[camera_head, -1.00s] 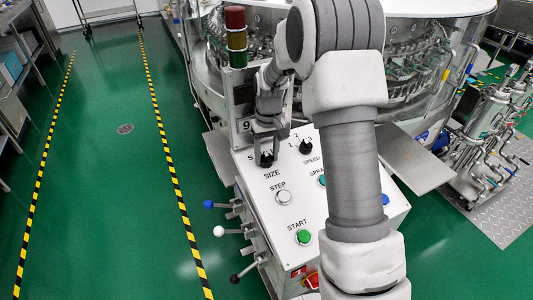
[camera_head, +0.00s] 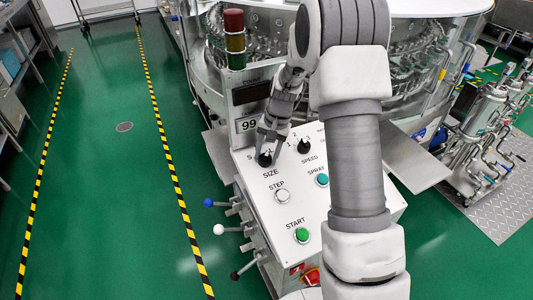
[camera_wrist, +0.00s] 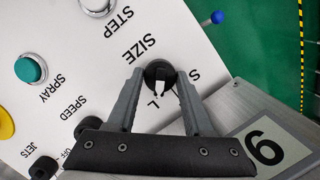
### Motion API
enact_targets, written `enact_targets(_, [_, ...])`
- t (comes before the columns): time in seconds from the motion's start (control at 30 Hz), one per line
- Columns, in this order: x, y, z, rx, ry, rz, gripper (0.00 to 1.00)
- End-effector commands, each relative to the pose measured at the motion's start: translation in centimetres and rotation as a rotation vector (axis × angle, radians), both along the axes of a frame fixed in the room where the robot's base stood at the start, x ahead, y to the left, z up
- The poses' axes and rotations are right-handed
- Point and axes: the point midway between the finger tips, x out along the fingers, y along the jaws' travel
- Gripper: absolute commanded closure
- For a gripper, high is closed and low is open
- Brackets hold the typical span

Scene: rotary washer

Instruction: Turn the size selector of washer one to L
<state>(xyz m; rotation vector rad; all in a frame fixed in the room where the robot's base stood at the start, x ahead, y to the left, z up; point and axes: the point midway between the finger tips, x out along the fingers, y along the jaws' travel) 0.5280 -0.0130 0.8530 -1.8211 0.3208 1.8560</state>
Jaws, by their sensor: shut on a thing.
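The size selector (camera_head: 264,160) is a black round knob at the upper left of the white control panel. In the wrist view, the selector (camera_wrist: 160,74) sits between my two fingers, with the lettering seen turned around. Its white pointer mark points down in that picture, toward the letter L (camera_wrist: 152,103). The letter S (camera_wrist: 194,75) is by the right finger; any letter between is hidden or unclear. My gripper (camera_head: 268,152) is shut on the selector, one finger on each side; it also shows in the wrist view (camera_wrist: 159,77).
The speed knob (camera_head: 304,146) is close to the right of my gripper. The step button (camera_head: 282,196), spray button (camera_head: 321,180) and green start button (camera_head: 302,235) are on the same panel. A signal tower (camera_head: 235,40) rises behind. Levers (camera_head: 220,230) stick out at the left.

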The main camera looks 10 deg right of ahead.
Motion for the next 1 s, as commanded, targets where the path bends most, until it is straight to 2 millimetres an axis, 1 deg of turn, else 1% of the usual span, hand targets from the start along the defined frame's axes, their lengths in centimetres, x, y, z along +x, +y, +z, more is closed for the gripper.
enact_targets(0.5, [0.02,-0.05,0.03,0.005,0.001,-0.023,1.00])
enact_targets(0.53, [0.02,-0.05,0.03,0.005,0.001,-0.023,0.45])
enact_targets(0.67, [0.02,-0.05,0.03,0.005,0.000,-0.022,0.22])
enact_targets(0.7, [0.01,-0.05,0.02,0.005,0.000,-0.021,0.20])
enact_targets(1.0, [0.01,-0.06,0.20,0.005,0.000,-0.020,0.20])
